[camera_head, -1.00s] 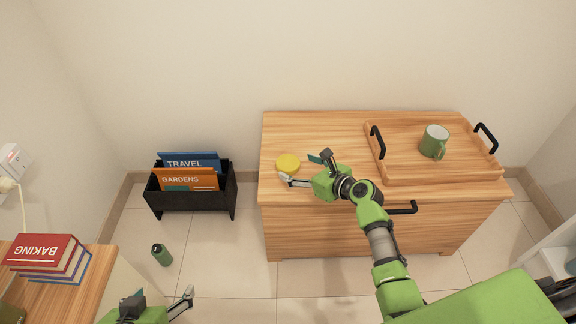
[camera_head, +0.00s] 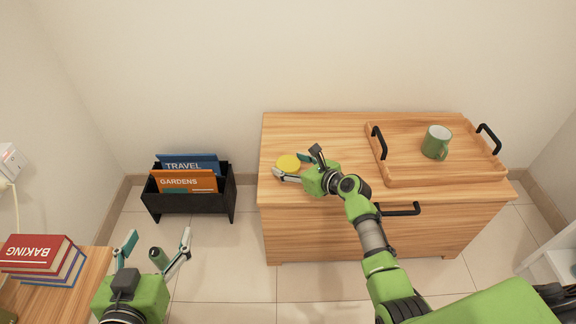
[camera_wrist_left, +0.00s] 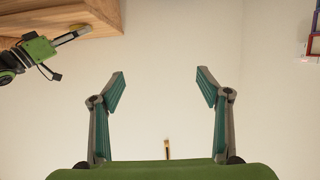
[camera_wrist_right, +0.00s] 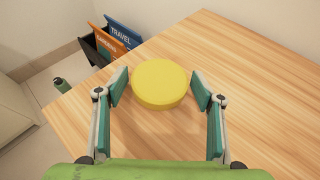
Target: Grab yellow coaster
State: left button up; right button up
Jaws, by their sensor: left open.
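The yellow coaster (camera_head: 288,163) is a thick round disc lying flat near the left end of the wooden cabinet top (camera_head: 320,128). In the right wrist view the coaster (camera_wrist_right: 160,84) sits between and just ahead of the fingertips. My right gripper (camera_head: 289,166) is open, its fingers reaching to either side of the coaster's near part; I cannot tell whether they touch it. My left gripper (camera_head: 157,243) is open and empty, over the floor at the lower left. It also shows from its own wrist camera (camera_wrist_left: 160,88).
A wooden tray (camera_head: 400,176) with black handles holds a green mug (camera_head: 436,142) on the cabinet's right. A black book rack (camera_head: 190,203) stands on the floor at left. A green bottle (camera_head: 158,257) is behind my left gripper. Books (camera_head: 38,256) lie on the left table.

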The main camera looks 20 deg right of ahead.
jog(key=c, duration=0.6)
jog(key=shift+r, duration=0.15)
